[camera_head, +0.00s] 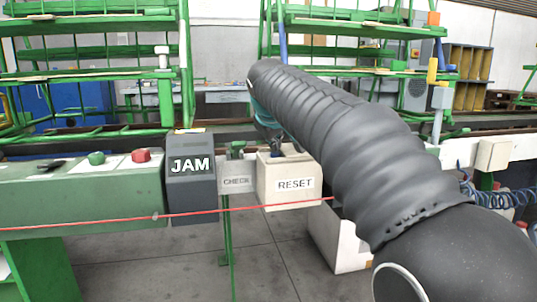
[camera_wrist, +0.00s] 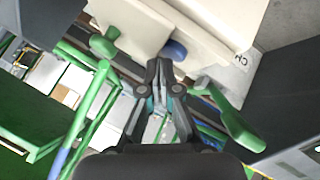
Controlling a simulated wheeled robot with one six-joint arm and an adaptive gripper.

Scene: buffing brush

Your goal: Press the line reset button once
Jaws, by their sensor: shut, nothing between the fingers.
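The beige box labelled RESET (camera_head: 288,194) stands on the line's near rail in the head view. A blue button (camera_wrist: 174,50) shows on a pale box face in the wrist view, just beyond my fingertips. My gripper (camera_wrist: 164,66) is shut and empty, its tips close to the blue button; I cannot tell whether they touch. In the head view my dark sleeved arm reaches in from the lower right, and my gripper (camera_head: 275,146) is partly hidden at the top of the RESET box. The button's top is mostly hidden there.
Left of the RESET box are a grey CHECK box (camera_head: 237,181) and a dark JAM box (camera_head: 191,178). A green panel (camera_head: 85,205) carries a red button (camera_head: 141,155) and a green button (camera_head: 97,158). A red cord (camera_head: 120,219) runs along the front.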

